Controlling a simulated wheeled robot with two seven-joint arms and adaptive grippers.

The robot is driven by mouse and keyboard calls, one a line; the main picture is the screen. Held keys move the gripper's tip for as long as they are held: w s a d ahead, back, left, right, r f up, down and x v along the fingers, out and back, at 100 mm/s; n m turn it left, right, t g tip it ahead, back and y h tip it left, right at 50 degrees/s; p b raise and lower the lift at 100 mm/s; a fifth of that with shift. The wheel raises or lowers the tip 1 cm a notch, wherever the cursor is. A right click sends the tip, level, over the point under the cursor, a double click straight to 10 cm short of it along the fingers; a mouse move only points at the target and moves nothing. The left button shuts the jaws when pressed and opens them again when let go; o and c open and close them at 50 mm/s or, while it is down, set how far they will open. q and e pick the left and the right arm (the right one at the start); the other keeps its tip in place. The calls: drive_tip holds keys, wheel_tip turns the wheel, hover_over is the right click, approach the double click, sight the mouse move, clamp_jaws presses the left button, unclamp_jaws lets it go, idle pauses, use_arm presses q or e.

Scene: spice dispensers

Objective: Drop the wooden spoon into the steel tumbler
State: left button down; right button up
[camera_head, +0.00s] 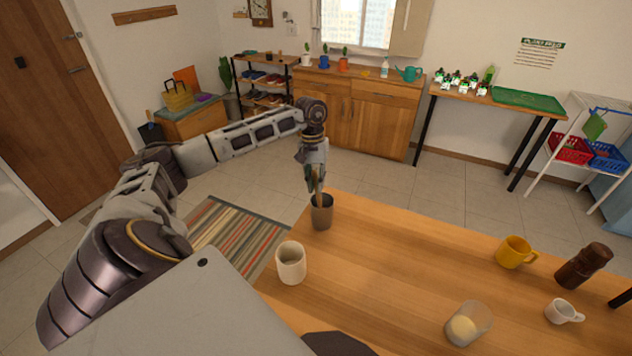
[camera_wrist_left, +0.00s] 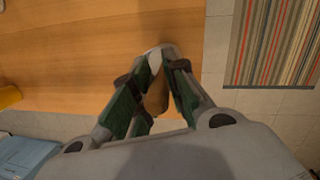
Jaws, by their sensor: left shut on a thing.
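The steel tumbler (camera_head: 322,214) stands upright, dark grey, at the table's far left corner in the head view. My left gripper (camera_head: 314,178) points down just above it, shut on the wooden spoon (camera_head: 318,190). The spoon is steeply upright, and its lower end overlaps the tumbler's mouth; whether it is inside or in front of the rim is hard to tell. In the left wrist view, my left fingers (camera_wrist_left: 157,80) close around a brown part of the spoon (camera_wrist_left: 156,96). My right gripper is not visible.
On the wooden table (camera_head: 390,260) stand a cream cup (camera_head: 291,263) near the tumbler, a glass (camera_head: 468,324), a yellow mug (camera_head: 515,252), a small white cup (camera_head: 563,312) and a dark brown mill (camera_head: 584,265). The table's middle is clear. A striped rug (camera_head: 235,235) lies on the floor.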

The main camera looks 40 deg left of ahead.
use_arm(q)
drive_tip(key=shift+f, duration=0.25)
drive_tip(key=c, duration=1.3)
unclamp_jaws()
drive_tip(key=shift+c, duration=0.2)
drive_tip(key=shift+r, duration=0.1)
wheel_tip(320, 180, up, 12)
drive_tip(key=w+a, duration=0.1)
drive_tip(key=a, duration=0.1)
drive_tip(key=shift+f, duration=0.2)
